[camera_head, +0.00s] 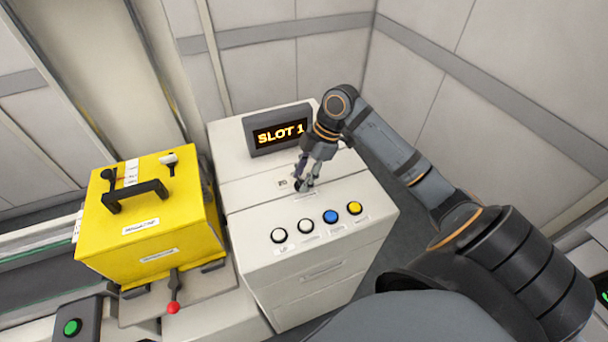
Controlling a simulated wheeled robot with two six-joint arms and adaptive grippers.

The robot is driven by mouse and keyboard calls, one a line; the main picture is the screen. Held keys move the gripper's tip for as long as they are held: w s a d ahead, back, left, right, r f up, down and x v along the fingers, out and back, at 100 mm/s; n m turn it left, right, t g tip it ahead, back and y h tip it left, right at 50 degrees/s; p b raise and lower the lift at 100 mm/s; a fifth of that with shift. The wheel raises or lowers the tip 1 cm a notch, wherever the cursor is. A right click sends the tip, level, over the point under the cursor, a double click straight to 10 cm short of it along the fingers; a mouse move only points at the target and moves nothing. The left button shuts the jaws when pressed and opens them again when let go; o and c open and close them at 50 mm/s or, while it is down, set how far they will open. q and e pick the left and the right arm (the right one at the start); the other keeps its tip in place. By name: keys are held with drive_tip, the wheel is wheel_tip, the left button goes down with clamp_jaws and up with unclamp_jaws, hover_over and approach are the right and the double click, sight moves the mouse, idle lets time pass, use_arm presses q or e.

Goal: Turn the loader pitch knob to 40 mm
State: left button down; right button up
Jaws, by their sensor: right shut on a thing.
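The loader pitch knob (299,185) is a small dark knob on top of the white console (250,192), just in front of the display. My right gripper (306,180) reaches down from the right and is shut on the knob. The fingers cover most of the knob, and I cannot read its setting or the small marks beside it. The display (279,131) behind shows "SLOT 1" in orange letters. My left gripper is not in view.
Several round buttons, including a blue one (330,216) and a yellow one (354,208), line the console's front. A yellow box (150,215) with a black handle stands to the left, with a red-tipped lever (173,307) below it. Grey panelled walls close the back.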

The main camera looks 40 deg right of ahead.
drive_tip(key=shift+f, duration=0.1)
idle(0.3)
drive_tip(key=o, duration=1.2)
drive_tip(key=shift+c, duration=0.2)
drive_tip(key=v, duration=1.2)
